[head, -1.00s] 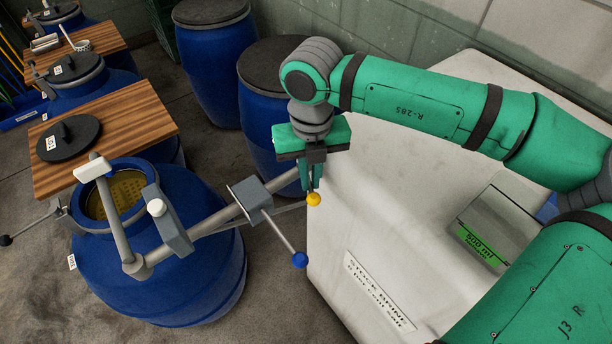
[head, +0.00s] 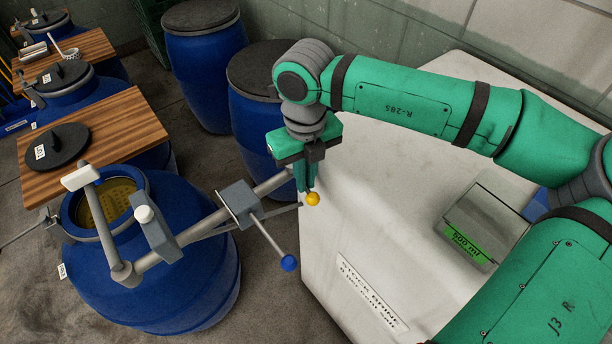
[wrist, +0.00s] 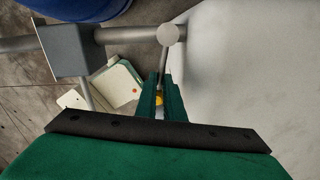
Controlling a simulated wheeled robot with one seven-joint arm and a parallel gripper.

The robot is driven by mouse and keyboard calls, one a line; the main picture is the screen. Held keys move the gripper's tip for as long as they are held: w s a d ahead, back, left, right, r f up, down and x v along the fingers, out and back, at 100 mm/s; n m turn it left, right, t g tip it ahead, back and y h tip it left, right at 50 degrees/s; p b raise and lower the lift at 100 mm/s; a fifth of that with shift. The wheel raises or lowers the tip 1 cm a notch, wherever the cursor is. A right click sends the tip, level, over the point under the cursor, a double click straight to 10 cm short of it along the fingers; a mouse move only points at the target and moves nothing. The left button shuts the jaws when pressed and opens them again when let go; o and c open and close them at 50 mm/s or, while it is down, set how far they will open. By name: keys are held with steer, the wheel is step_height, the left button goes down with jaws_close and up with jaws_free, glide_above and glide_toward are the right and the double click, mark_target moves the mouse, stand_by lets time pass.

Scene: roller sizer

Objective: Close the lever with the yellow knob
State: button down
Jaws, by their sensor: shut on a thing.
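The yellow knob (head: 312,199) sits at the end of a thin lever beside the white block. In the wrist view the knob (wrist: 159,99) shows between my fingers. My gripper (head: 307,190) points down and is shut on the yellow-knob lever at its knob end. My green fingers also show in the wrist view (wrist: 160,100). The lever's thin rod (wrist: 164,62) runs up from the knob toward a round grey pipe end. Part of the knob is hidden by the fingers.
A second lever with a blue knob (head: 289,263) hangs from the grey valve box (head: 238,203) on the pipe. A blue barrel (head: 160,270) stands below the pipework. The large white block (head: 350,240) lies close at the right, with a lidded box (head: 485,222) on it.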

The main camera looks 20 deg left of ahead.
steer(key=c, duration=1.9)
jaws_free()
steer(key=shift+w, duration=0.25)
steer(key=shift+o, duration=0.2)
steer(key=shift+s, duration=0.1)
steer(key=shift+r, duration=0.15)
step_height(320, 180, up, 11)
steer(key=shift+f, duration=0.2)
steer(key=shift+s, duration=0.1)
